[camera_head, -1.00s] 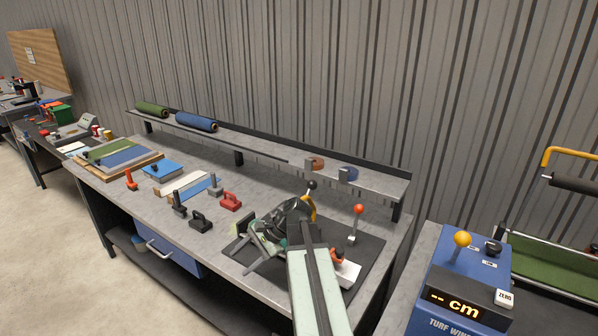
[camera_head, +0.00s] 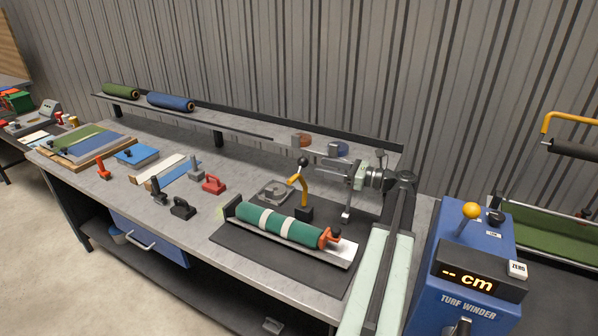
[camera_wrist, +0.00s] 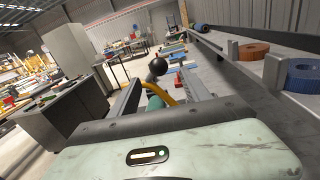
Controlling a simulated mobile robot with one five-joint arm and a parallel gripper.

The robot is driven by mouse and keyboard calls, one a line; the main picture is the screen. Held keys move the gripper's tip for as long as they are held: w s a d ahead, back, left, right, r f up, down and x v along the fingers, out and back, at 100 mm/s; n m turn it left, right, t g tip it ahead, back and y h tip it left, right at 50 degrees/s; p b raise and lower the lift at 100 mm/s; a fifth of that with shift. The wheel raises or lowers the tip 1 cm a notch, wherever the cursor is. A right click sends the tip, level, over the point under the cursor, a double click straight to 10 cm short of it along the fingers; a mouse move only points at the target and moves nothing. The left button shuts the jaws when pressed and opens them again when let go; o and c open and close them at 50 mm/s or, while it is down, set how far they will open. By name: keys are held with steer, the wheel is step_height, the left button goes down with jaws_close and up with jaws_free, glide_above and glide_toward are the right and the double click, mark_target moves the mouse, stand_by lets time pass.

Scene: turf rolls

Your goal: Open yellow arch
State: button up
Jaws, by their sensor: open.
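The yellow arch (camera_head: 298,184) is a curved yellow arm with a black ball knob (camera_head: 303,161). It stands upright from a dark block behind a green roll (camera_head: 270,223) with white bands, which lies in a trough on a dark mat. My gripper (camera_head: 319,168) is open, just right of the knob and pointing left. In the wrist view the black knob (camera_wrist: 158,67) shows beyond and between my fingers (camera_wrist: 156,90), with the yellow arch (camera_wrist: 165,93) below it. I cannot tell whether any finger touches it.
A shelf behind carries a green roll (camera_head: 121,91), a blue roll (camera_head: 171,102) and an orange coil (camera_head: 301,140). Hand tools, including a red one (camera_head: 213,184), lie left on the bench. The blue turf winder (camera_head: 463,275) stands at right.

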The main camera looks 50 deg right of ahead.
mark_target(303, 162)
steer(key=x, duration=0.8)
steer(key=shift+r, duration=0.1)
jaws_close()
stand_by(1.2)
